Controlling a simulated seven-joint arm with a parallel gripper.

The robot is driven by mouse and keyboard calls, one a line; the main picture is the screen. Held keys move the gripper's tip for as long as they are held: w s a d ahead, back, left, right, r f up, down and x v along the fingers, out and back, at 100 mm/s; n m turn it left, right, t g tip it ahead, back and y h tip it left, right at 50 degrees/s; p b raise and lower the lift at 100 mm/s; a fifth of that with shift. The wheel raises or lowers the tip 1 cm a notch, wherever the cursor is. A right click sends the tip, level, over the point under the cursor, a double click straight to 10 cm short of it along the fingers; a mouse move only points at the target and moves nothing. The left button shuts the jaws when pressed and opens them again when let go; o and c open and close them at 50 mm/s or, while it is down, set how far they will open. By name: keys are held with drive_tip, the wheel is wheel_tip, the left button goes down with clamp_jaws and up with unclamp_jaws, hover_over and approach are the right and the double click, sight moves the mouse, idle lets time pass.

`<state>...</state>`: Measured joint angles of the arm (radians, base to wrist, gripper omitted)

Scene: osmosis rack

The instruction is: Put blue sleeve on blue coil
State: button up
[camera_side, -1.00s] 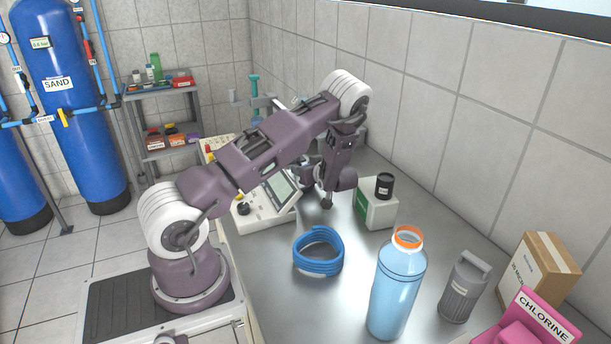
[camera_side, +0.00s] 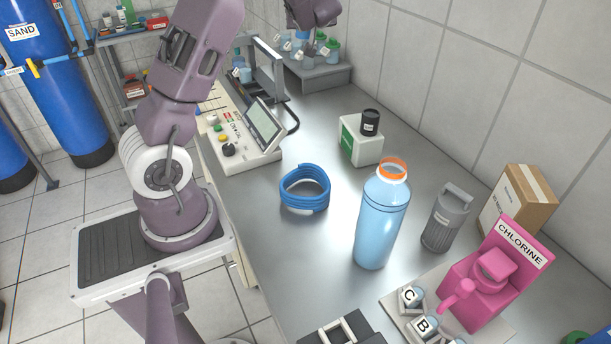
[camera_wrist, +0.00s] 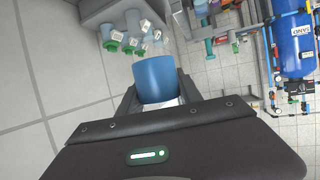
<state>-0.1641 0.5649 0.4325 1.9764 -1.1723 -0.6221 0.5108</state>
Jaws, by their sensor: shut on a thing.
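The blue coil (camera_side: 305,190), a ring of wound blue hose, lies flat on the steel bench left of the light blue bottle in the side view. My gripper (camera_wrist: 158,98) is shut on the blue sleeve (camera_wrist: 155,77), a plain blue cylinder between its two dark fingers in the wrist view. The sleeve hides most of the fingertips. The coil does not show in the wrist view.
A light blue bottle (camera_side: 382,218) with an orange ring, a grey canister (camera_side: 446,218), a white-green box (camera_side: 361,143) and a control panel (camera_side: 240,135) stand around the coil. A pink chlorine holder (camera_side: 487,275) is at front right. Small capped bottles (camera_wrist: 127,42) are near the sleeve.

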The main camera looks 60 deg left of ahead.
drive_tip(key=w+d+r+m+t+h, duration=0.2)
drive_tip(key=w+r+m+t, duration=0.1)
drive_tip(key=w+m+t, duration=0.1)
drive_tip(key=shift+w+d, duration=0.3)
drive_tip(key=shift+w, duration=0.4)
drive_tip(key=w+d+m+t+h, duration=0.2)
drive_tip(key=d, duration=0.1)
drive_tip(key=w+d+r+m+t+h, duration=0.1)
drive_tip(key=shift+w+d+m, duration=0.1)
drive_tip(key=shift+d+m, duration=0.2)
drive_tip(key=w+d+f+m+t+h, duration=0.1)
drive_tip(key=d+m+t+h, duration=0.1)
drive_tip(key=d+m+h, duration=0.2)
drive_tip(key=d+h, duration=0.1)
drive_tip(key=d, duration=0.2)
drive_tip(key=shift+w+d+m, duration=0.15)
drive_tip(key=shift+d+m, duration=0.1)
drive_tip(key=shift+m, duration=0.15)
drive_tip(key=m+g+h, duration=0.5)
drive_tip(key=m+h, duration=0.8)
drive_tip(key=h, duration=0.1)
hover_over(327, 178)
wheel_tip(327, 178, down, 8)
drive_tip(key=shift+m, duration=0.3)
wheel_tip(327, 178, down, 15)
drive_tip(key=shift+f, duration=0.15)
